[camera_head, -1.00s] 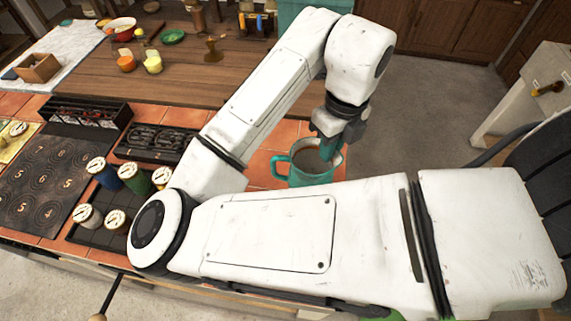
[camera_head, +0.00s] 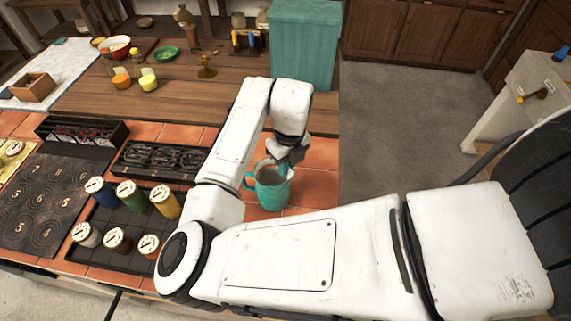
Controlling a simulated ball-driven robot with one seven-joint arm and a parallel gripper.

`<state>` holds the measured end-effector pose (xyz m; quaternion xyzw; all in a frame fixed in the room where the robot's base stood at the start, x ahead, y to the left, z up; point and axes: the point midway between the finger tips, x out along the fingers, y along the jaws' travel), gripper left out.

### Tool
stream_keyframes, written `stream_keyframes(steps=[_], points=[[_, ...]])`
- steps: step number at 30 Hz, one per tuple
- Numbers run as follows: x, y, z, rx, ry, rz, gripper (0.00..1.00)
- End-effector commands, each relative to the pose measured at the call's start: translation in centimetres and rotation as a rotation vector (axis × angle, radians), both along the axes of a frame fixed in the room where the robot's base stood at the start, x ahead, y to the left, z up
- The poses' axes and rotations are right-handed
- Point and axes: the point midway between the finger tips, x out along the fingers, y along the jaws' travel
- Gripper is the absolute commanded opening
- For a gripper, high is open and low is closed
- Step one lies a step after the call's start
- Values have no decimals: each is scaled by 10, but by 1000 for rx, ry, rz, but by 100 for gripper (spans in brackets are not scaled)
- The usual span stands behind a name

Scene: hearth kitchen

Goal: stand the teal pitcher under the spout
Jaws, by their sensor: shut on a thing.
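The teal pitcher (camera_head: 274,194) is upright at the right end of the tiled counter, with its handle to the left and brownish contents or interior showing at its open top. My gripper (camera_head: 288,158) reaches down from above and is shut on the pitcher's far right rim; its fingertips are partly hidden. I cannot tell whether the pitcher's base touches the tiles. A yellowish, brass-like spout or tap (camera_head: 534,97) sticks out of the pale stone block at the far right, well apart from the pitcher.
The pale block (camera_head: 525,112) stands across grey floor (camera_head: 400,120). Several lidded jars (camera_head: 130,195) stand on a black tray left of my arm, by a black grate (camera_head: 158,158). A tall teal box (camera_head: 304,45) is behind. Bare tiles (camera_head: 318,180) lie right of the pitcher.

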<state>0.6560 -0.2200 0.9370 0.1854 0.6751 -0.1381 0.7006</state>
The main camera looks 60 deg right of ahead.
Motion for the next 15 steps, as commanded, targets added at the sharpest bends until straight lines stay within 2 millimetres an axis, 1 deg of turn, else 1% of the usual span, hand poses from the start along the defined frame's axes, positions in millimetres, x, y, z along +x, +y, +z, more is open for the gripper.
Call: stream_keyframes(steps=[2, 8, 12, 13, 15], points=[[0, 0, -5, 1, 0, 1, 0], [0, 0, -6, 0, -1, 0, 0], [0, 0, -10, 1, 0, 0, 0], [0, 0, -10, 1, 0, 0, 9], [0, 0, -9, 1, 0, 0, 16]])
